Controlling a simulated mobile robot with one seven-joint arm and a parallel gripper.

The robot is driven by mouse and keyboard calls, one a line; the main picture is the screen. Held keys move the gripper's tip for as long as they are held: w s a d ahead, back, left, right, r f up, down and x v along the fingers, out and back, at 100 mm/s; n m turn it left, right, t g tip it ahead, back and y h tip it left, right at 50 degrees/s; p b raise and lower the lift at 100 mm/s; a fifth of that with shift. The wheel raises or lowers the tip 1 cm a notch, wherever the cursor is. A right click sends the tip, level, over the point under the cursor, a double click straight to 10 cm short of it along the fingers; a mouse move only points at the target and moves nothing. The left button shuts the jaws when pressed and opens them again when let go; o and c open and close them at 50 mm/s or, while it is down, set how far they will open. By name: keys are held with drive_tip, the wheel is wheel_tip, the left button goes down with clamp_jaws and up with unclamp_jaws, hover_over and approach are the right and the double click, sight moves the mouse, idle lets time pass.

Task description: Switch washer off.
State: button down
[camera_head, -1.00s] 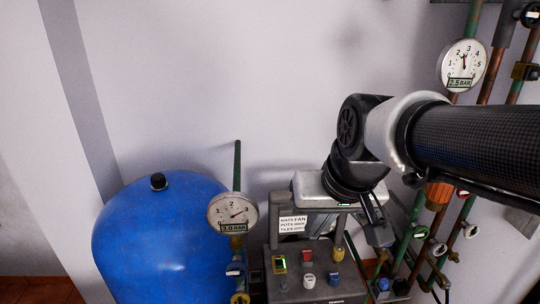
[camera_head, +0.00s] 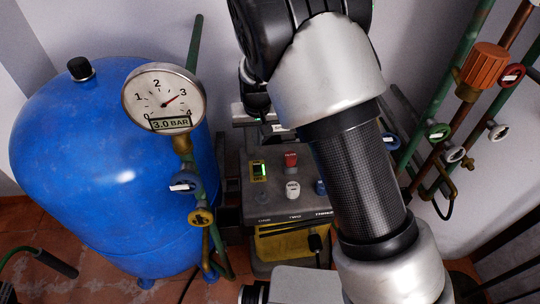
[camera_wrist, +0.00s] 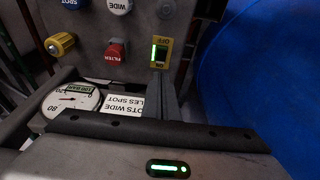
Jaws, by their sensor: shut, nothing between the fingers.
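The washer's control panel (camera_head: 275,200) stands in the middle of the head view, partly covered by my arm. Its yellow-framed switch (camera_head: 259,171) has a lit green strip. In the wrist view the switch (camera_wrist: 160,53) is upside down, with OFF at the top and a label at its lower end. The green strip glows there too. My gripper (camera_wrist: 161,80) is shut and empty, its fingertips at the switch's lower edge in the picture. I cannot tell whether they touch it. In the head view the fingers are hidden or not distinguishable.
A red button (camera_head: 291,159), a white knob (camera_head: 292,189) and a blue knob (camera_head: 320,187) sit beside the switch. A blue tank (camera_head: 95,170) and a pressure gauge (camera_head: 163,98) stand left. Pipes with an orange valve (camera_head: 483,70) are at the right.

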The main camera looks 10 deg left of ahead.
drive_tip(key=shift+w+a+f, duration=0.1)
drive_tip(key=shift+w+f, duration=0.1)
drive_tip(key=shift+f, duration=0.25)
drive_tip(key=b, duration=0.4)
approach(259, 172)
drive_tip(key=x, duration=0.2)
drive_tip(key=w+x, duration=0.1)
drive_tip(key=x, duration=0.2)
drive_tip(key=shift+a+f, duration=0.15)
drive_tip(key=shift+a, duration=0.05)
drive_tip(key=shift+f, duration=0.3)
drive_tip(key=shift+f, duration=0.1)
drive_tip(key=shift+s+d+f, duration=0.1)
drive_tip(key=shift+s+f, duration=0.15)
drive_tip(key=shift+f, duration=0.25)
drive_tip(key=shift+r, duration=0.1)
